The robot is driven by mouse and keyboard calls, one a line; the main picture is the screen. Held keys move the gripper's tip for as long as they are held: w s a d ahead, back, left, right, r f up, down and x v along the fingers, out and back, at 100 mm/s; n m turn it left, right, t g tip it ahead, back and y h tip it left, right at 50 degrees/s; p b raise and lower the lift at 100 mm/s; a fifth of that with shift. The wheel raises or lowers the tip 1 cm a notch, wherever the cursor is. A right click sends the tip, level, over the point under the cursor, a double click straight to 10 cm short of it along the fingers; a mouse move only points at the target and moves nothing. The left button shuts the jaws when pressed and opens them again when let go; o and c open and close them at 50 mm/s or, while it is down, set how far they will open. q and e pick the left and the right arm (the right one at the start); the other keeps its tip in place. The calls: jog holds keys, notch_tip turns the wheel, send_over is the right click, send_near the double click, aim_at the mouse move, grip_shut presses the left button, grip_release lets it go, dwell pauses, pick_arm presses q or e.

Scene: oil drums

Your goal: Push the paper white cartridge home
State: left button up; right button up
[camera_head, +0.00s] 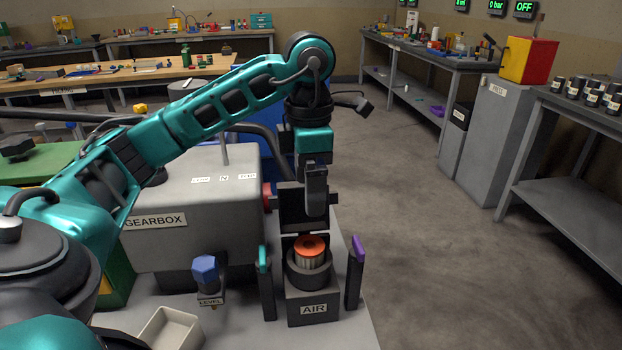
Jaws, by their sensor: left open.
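The paper white cartridge (310,251) has an orange top and pale sides. It stands upright in the round dark socket of the housing labelled AIR (313,306), with its top and upper side showing above the rim. My left gripper (316,205) points down just above and behind the cartridge, and it is open. I see it nearly edge-on, with nothing visible in it. A dark upright plate, perhaps the housing's lid, stands behind the socket. My right gripper is not in view.
A teal-tipped latch (263,258) and a purple-tipped latch (357,248) stand upright at the housing's sides. The grey gearbox (190,225) is behind left. A blue-capped level plug (206,272) and pale tray (168,329) are at front left. Open floor lies right.

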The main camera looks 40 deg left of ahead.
aim_at(309, 244)
pick_arm(q)
notch_tip(309, 244, down, 12)
jog(key=shift+s+b, duration=0.1)
jog(key=shift+b, duration=1.05)
jog(key=shift+f, duration=0.35)
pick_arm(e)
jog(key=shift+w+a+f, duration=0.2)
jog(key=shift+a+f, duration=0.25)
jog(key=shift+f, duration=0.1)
pick_arm(q)
jog(key=c, duration=1.1)
jog(key=o, duration=1.1)
jog(key=shift+r, duration=0.15)
